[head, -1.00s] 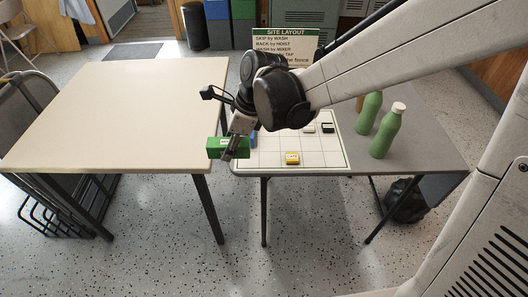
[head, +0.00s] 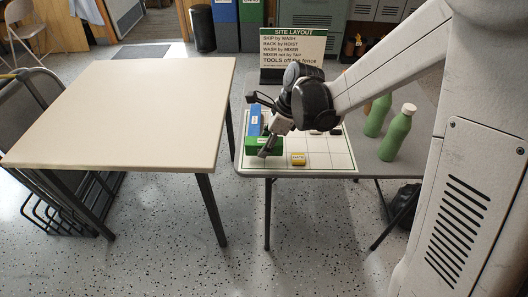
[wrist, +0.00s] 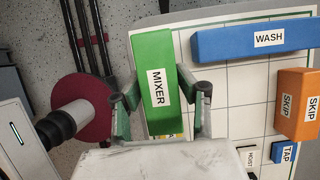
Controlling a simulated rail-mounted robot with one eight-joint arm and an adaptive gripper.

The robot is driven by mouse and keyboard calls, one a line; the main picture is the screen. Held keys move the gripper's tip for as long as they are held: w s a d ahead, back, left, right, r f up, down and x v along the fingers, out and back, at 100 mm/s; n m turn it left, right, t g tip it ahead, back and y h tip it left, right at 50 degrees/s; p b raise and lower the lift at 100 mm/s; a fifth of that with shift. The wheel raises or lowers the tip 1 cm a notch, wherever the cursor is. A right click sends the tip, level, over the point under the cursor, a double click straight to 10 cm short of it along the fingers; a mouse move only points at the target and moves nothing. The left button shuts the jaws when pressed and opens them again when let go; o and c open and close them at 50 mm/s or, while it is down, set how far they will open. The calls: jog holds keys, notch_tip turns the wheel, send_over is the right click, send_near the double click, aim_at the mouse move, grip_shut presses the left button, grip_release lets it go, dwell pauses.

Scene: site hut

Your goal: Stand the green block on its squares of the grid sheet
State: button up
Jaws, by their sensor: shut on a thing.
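The green block (head: 257,146), labelled MIXER, is between the fingers of my gripper (head: 268,150). In the wrist view the green block (wrist: 155,85) fills the gap between both fingertips (wrist: 160,92). The grid sheet (head: 338,160) lies on the grey table. The block shows over the sheet's front left part; I cannot tell whether it touches. On the sheet are a long blue WASH block (head: 254,118), an orange SKIP block (wrist: 292,103), a small blue TAP block (wrist: 285,152), a HOIST block (wrist: 250,154) and a yellow block (head: 299,159).
The SITE LAYOUT sign (head: 293,45) stands at the back of the grey table. Two green bottles (head: 395,135) stand right of the sheet. A bare cream table (head: 125,110) is on the left, with a narrow gap between the tables. Several squares at the sheet's front right are clear.

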aim_at(264, 160)
jog(key=shift+f+b, duration=0.45)
jog(key=shift+f, duration=1.5)
jog(key=shift+f, duration=0.1)
jog(key=o, duration=1.2)
